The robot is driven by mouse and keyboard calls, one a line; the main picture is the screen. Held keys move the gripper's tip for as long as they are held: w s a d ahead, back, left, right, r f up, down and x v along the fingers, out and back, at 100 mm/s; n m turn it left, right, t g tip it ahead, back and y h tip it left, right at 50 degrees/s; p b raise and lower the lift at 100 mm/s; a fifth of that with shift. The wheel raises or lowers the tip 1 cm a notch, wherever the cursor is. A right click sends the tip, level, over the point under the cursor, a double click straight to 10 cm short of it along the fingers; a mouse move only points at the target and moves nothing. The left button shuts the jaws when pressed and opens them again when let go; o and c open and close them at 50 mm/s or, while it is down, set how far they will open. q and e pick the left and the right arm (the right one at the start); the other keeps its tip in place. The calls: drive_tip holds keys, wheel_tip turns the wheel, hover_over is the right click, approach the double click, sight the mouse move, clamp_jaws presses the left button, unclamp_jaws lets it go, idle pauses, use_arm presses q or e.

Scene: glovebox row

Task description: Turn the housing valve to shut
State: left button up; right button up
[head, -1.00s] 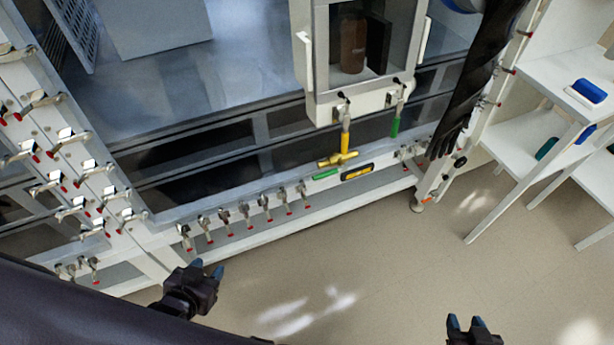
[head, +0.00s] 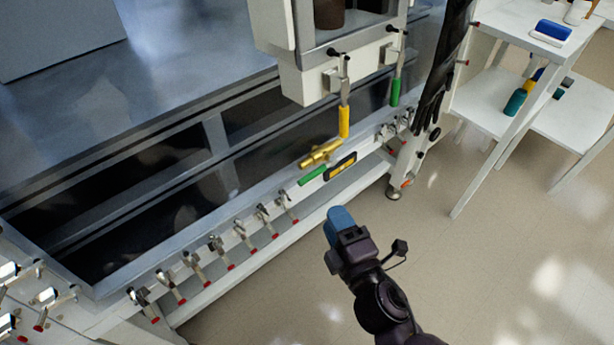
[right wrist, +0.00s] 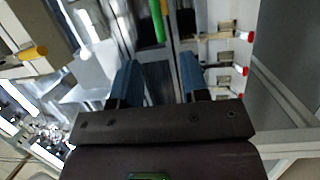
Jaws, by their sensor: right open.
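A brass valve body (head: 320,153) with a green lever (head: 312,175) sits on the front rail of the glovebox. A black and yellow label plate (head: 341,166) is beside the lever. My right gripper (head: 341,219), with blue fingertips, is below and in front of the valve, apart from it in the picture. The right wrist view shows its two fingers spread, with nothing between them (right wrist: 159,82). A green handle (right wrist: 157,20) shows beyond the fingers there; I cannot tell which one it is. My left gripper is out of view.
A yellow handle (head: 344,121) and another green handle (head: 395,92) hang under the boxed chamber (head: 310,88). Several red-tipped clamps (head: 219,248) line the rail. A black glove sleeve (head: 440,75) hangs right. White shelves (head: 490,105) stand farther right. The floor (head: 480,265) is clear.

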sight(309, 176)
drive_tip(key=shift+n, duration=0.3)
drive_tip(key=shift+a+x, duration=0.2)
drive_tip(key=shift+x, duration=2.65)
drive_tip(key=shift+a+x, duration=0.15)
drive_tip(key=shift+x, duration=2.7)
drive_tip(key=shift+s+r, duration=0.15)
drive_tip(key=shift+r, duration=0.05)
clamp_jaws()
